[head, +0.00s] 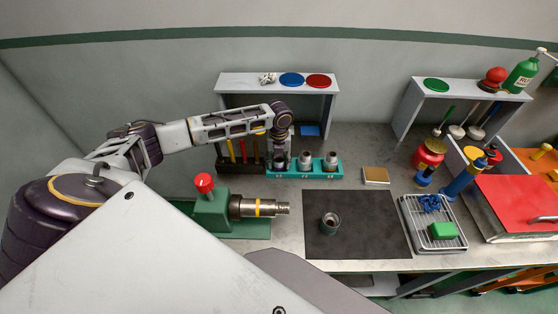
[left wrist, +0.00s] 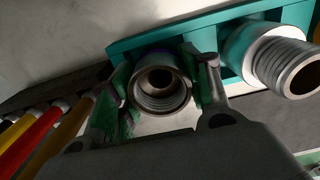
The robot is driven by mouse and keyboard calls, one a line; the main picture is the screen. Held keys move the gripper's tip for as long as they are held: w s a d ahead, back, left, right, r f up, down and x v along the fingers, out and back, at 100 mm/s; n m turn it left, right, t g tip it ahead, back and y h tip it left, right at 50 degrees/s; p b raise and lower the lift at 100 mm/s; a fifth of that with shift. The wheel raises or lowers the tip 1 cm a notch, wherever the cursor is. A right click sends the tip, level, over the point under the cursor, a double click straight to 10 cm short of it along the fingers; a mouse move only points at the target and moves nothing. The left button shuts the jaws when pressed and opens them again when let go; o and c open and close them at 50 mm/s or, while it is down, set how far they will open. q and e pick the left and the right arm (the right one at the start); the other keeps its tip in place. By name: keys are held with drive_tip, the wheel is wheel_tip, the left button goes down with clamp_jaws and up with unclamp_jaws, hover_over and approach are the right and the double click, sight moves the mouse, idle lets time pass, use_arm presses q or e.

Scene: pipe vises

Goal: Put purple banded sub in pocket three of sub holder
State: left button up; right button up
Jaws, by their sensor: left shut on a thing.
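The teal sub holder (head: 318,175) stands at the middle of the bench, with grey threaded subs in its middle (head: 305,158) and right (head: 331,158) pockets. My left gripper (head: 280,158) reaches down at its left end. In the left wrist view, the fingers (left wrist: 163,95) are shut on a hollow threaded sub (left wrist: 160,92) at the holder's left pocket. Whether it is fully seated is hidden. A neighbouring sub (left wrist: 285,68) shows to its right. Another sub (head: 330,222) stands upright on the black mat. My right gripper is out of view.
A green vise (head: 212,215) grips a yellow-banded pipe (head: 258,208) in front. Coloured-handled tools stand in a rack (head: 235,165) left of the holder. A shelf (head: 230,85) rises behind. A wire tray (head: 412,222) lies right of the mat (head: 370,240).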

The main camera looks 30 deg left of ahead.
use_arm(q)
drive_tip(key=o, duration=1.2)
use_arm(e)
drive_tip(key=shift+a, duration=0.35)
use_arm(q)
drive_tip(key=shift+r, duration=0.1)
wheel_tip(320, 180, up, 12)
drive_tip(key=b, duration=0.1)
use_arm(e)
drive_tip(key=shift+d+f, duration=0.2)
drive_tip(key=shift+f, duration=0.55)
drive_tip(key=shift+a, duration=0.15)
